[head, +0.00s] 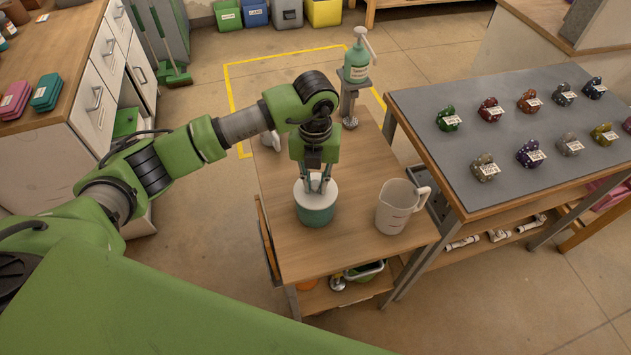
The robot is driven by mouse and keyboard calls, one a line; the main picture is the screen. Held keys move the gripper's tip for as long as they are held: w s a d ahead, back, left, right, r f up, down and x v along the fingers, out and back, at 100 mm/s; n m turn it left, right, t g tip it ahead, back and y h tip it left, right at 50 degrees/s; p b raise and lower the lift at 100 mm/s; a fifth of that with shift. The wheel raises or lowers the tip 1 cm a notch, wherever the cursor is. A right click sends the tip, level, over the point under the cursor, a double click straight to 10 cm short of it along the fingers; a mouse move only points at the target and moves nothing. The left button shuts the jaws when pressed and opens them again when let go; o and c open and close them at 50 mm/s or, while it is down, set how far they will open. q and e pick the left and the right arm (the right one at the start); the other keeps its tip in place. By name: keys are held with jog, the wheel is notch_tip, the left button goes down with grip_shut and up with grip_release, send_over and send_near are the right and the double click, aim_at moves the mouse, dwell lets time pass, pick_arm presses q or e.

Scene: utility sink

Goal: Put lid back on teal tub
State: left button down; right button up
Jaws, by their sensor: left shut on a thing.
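The teal tub (316,216) stands upright on the small wooden table. A white lid (305,199) lies over the tub's top and looks about level. I cannot tell whether it is fully seated on the rim. My left gripper (316,188) points straight down over the tub, its fingers shut on the middle of the lid. The fingertips partly hide the lid's centre. My right gripper is not in view.
A clear measuring jug (397,207) stands right of the tub on the wooden table (350,252). A green pump bottle (357,60) is on a stand behind. A grey-topped table (430,97) with several small labelled objects is at right.

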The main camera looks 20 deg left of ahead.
pick_arm(q)
jog(key=c, duration=1.4)
grip_release()
jog(key=shift+o, duration=0.2)
jog(key=shift+r+p, duration=2.1)
jog(key=shift+r, duration=1.45)
grip_shut()
